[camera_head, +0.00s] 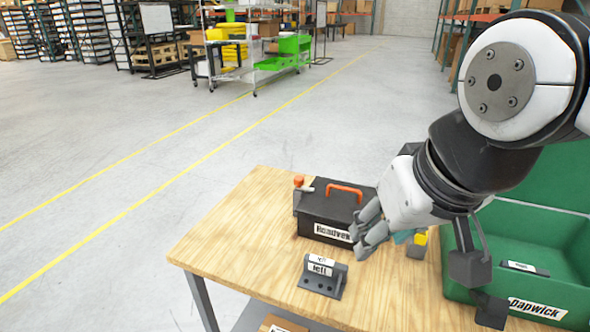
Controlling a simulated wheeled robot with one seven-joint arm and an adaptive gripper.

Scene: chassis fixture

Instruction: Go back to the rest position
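My gripper (366,232) hangs over the wooden table (235,240), in front of the right side of a black toolbox (325,205). Its two grey fingers look apart, and I see nothing held between them. The toolbox has an orange handle and a white label. A dark grey bracket (322,277) labelled "left" stands on the table, nearer the camera and to the left of the gripper. My arm comes in from the right and hides part of the table and of a green bin (550,185).
The green bin, labelled "Dapwick", holds a small dark labelled part (525,268). A small yellow-and-grey object (417,245) sits right of my gripper. A box (282,324) shows below the table's front edge. The floor to the left is clear; a cart (255,50) stands far back.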

